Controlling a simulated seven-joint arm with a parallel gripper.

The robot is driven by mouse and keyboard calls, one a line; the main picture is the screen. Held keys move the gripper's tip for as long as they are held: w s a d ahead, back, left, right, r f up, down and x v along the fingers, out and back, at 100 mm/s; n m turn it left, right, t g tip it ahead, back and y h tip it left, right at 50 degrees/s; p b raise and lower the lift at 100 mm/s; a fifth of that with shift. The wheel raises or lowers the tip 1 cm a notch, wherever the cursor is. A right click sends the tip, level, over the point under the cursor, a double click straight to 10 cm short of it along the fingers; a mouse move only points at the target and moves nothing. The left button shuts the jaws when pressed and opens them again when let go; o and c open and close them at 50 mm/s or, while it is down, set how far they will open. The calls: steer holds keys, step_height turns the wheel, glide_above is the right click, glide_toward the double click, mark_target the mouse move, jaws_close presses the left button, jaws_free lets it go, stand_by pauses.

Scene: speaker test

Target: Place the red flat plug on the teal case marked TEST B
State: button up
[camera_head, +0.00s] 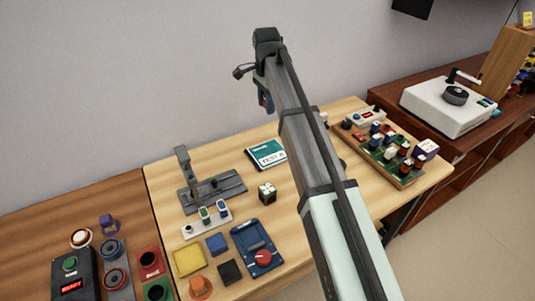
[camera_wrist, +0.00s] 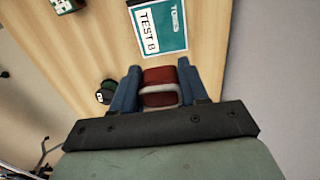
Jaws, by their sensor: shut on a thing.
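My gripper (camera_head: 264,103) is raised above the back of the light wooden table in the head view, seen partly behind my arm. In the wrist view my gripper (camera_wrist: 158,80) has its blue fingers shut on both sides of the red flat plug (camera_wrist: 160,76), which has a pale band across it. The teal case (camera_head: 262,146) lies flat near the back middle of the table. The wrist view shows the case (camera_wrist: 178,40) with a white label reading TEST B, just beyond the plug. The plug appears apart from the case, held above the table.
A pale holder with plugs (camera_head: 206,219) and a blue panel with a red knob (camera_head: 248,236) stand in front. A compartment tray (camera_head: 404,183) is at right.

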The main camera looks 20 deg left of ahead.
mark_target(267, 154)
step_height(267, 154, down, 19)
steer(key=shift+r, duration=0.1)
stand_by(0.8)
steer(key=o, duration=1)
step_height(267, 154, up, 12)
stand_by(0.3)
